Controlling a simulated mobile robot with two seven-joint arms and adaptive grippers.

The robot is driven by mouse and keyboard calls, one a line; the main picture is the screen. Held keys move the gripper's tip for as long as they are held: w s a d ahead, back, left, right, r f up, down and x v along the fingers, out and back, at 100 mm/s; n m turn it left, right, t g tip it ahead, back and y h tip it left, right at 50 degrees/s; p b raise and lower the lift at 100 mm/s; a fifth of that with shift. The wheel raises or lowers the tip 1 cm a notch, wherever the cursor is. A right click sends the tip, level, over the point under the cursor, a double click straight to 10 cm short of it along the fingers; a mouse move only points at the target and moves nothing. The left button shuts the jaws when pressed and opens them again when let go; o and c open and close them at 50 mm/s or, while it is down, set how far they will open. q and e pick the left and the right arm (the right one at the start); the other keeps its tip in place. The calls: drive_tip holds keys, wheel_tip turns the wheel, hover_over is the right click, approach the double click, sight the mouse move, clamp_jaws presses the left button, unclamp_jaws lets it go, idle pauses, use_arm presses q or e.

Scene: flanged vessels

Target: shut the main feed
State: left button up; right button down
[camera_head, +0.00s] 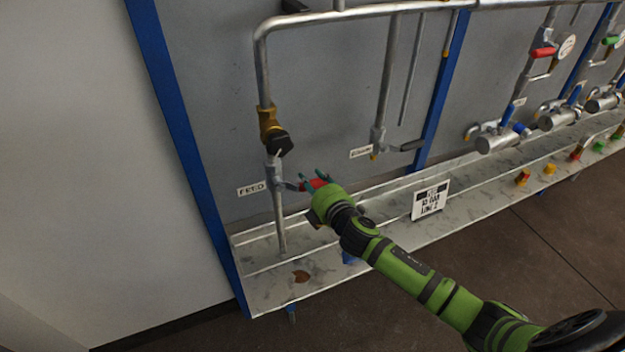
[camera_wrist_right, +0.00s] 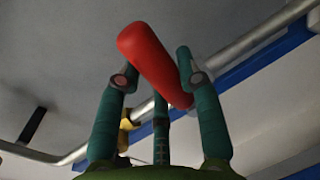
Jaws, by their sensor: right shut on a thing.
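The feed valve (camera_head: 275,172) sits low on the vertical pipe at the left, beside a label (camera_head: 251,189) that seems to read "FEED". Its red handle (camera_head: 317,184) sticks out to the right, across the pipe. My right gripper (camera_head: 314,178) is at the handle's outer end, shut on it. In the right wrist view the red handle (camera_wrist_right: 150,60) lies tilted between the teal fingers of the right gripper (camera_wrist_right: 155,85). My left gripper is in neither view.
A brass fitting with a black knob (camera_head: 281,145) is just above the valve. A metal drip tray (camera_head: 350,217) runs below the pipes, with a sign (camera_head: 430,200) on its front. More valves with red, green and blue handles are at the right. Dark floor lies in front.

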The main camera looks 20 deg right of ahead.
drive_tip(key=shift+r+n, duration=0.3)
drive_tip(key=shift+r, duration=0.1)
drive_tip(key=shift+d, duration=0.1)
drive_tip(key=c, duration=0.8)
unclamp_jaws()
drive_tip(key=shift+s, duration=0.25)
drive_tip(key=s+r, duration=0.2)
drive_tip(key=s, duration=0.9)
drive_tip(key=shift+r, duration=0.15)
drive_tip(key=shift+s+d, duration=0.1)
